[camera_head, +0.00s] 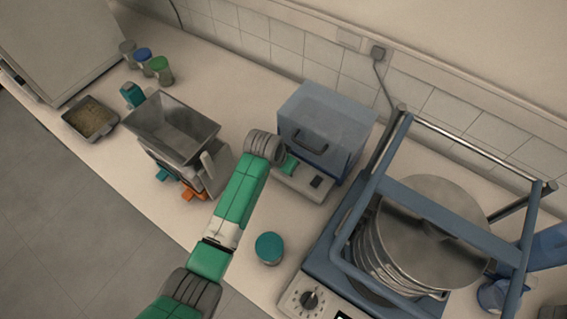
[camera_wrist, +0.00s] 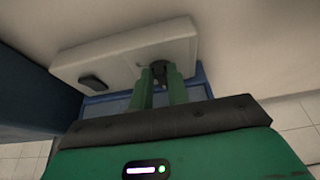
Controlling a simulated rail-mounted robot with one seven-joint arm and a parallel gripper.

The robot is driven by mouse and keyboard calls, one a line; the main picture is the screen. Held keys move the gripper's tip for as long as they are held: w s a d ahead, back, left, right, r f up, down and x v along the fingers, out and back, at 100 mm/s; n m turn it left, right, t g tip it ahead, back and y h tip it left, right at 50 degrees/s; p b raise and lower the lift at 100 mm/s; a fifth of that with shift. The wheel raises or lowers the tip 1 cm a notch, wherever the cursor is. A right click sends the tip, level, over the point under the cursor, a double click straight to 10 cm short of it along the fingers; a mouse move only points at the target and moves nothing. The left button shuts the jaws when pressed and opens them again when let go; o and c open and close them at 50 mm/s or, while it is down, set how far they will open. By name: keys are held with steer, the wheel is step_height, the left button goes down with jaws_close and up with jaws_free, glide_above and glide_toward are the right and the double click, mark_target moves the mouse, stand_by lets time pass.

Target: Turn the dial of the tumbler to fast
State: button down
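The tumbler (camera_head: 327,119) is a blue box with a dark handle on a pale base, against the back wall. The wrist view shows its pale front panel (camera_wrist: 120,55) close up, with a dark switch (camera_wrist: 93,82) at the left. The dial (camera_wrist: 158,71) is a small dark knob, partly hidden by my fingers; its setting cannot be read. My gripper (camera_head: 289,166) is at the panel, left of the switch in the head view. In the wrist view its green fingers (camera_wrist: 158,80) sit either side of the dial, which fills the gap between their tips.
A sieve shaker (camera_head: 337,262) with a blue frame and its own dial stands at the right. A teal-lidded jar (camera_head: 269,248) stands in front of the tumbler. A grey hopper machine (camera_head: 172,128), a tray (camera_head: 91,119) and several small jars (camera_head: 143,56) are at the left.

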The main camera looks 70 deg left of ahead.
steer(key=shift+s+d+f, duration=0.1)
steer(key=shift+f, duration=0.2)
